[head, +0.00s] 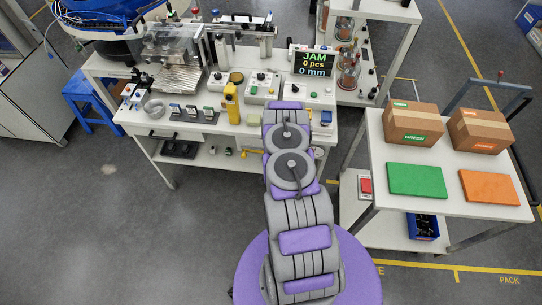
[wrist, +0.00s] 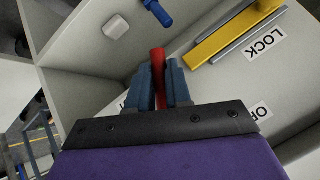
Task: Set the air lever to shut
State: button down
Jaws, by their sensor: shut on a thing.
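In the wrist view a red lever (wrist: 157,58) stands between the two blue-grey fingers of my gripper (wrist: 158,70). The gripper is shut on it, and the red tip sticks out past the fingertips. The lever's lower part is hidden by the fingers and the gripper body. Which way the lever points relative to its shut mark cannot be told. In the head view my arm covers the gripper and the lever, near the front right of the workbench (head: 222,131).
A yellow bar (wrist: 225,38) lies by a LOCK label (wrist: 264,44), right of the fingers. A blue peg (wrist: 157,12) and a white button (wrist: 116,27) are close above.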

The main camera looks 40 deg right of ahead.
jog(key=n+g+h+p, duration=0.1)
jog(key=s+d+n+g+h+p, duration=0.1)
jog(key=g, duration=0.1)
jog(key=shift+s+f+h, duration=0.25)
jog(key=shift+f+h, duration=0.05)
jog(key=shift+f, duration=0.05)
jog(key=shift+d+p, duration=0.1)
jog(key=shift+p, duration=0.2)
jog(key=c, duration=1.1)
grip_release()
jog(key=shift+d, duration=0.1)
jog(key=shift+o, duration=0.2)
jog(key=p+v, duration=0.1)
jog(key=v, duration=1.6)
jog(key=shift+w+p, duration=0.2)
jog(key=shift+p, duration=0.1)
